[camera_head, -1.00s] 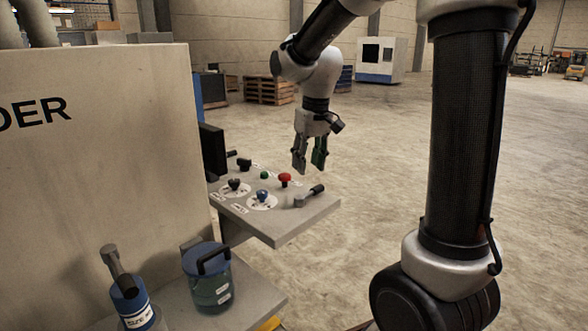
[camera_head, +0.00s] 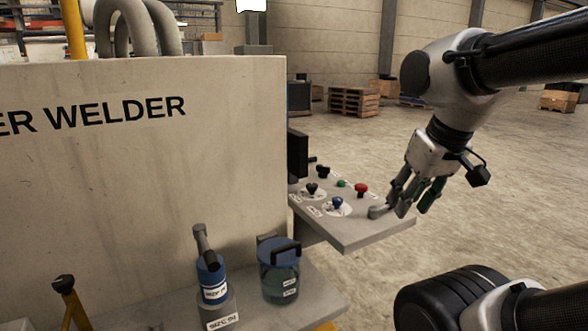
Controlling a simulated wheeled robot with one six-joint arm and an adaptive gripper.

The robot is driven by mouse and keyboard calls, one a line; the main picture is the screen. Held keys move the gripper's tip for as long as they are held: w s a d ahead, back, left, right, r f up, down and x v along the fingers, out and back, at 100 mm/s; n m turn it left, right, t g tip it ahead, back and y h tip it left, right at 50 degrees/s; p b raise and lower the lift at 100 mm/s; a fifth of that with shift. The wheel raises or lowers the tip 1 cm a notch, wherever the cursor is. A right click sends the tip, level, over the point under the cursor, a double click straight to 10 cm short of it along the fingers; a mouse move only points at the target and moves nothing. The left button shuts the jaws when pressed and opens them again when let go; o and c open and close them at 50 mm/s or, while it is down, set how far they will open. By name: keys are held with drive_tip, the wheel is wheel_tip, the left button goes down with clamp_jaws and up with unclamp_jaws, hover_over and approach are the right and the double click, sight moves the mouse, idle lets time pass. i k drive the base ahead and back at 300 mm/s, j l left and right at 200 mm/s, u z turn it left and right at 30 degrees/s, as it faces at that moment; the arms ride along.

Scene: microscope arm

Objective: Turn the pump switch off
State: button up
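The control panel (camera_head: 372,237) is a grey shelf at the right end of the welder cabinet. It carries a black knob (camera_head: 312,188) and a blue knob (camera_head: 337,202), each on a white dial, a green button (camera_head: 341,184) and a red mushroom button (camera_head: 361,188). A grey lever (camera_head: 378,212) sits near the panel's right edge; its black handle is mostly hidden by my fingers. The labels are too small to read, so I cannot tell which control is the pump switch. My gripper (camera_head: 413,210) points down beside the lever, its fingers apart. I cannot tell whether it touches the lever.
The beige welder cabinet (camera_head: 150,190) fills the left. A blue-lidded container (camera_head: 280,275) and a bottle with a blue collar (camera_head: 211,280) stand on a lower shelf before it. A black box (camera_head: 297,152) rises behind the panel. Open floor lies to the right; pallets (camera_head: 353,103) are far back.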

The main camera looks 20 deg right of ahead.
sight(322, 170)
drive_tip(key=i+l+u, duration=0.1)
drive_tip(key=l+u, duration=0.85)
drive_tip(key=l, duration=1.3)
drive_tip(key=k, duration=0.05)
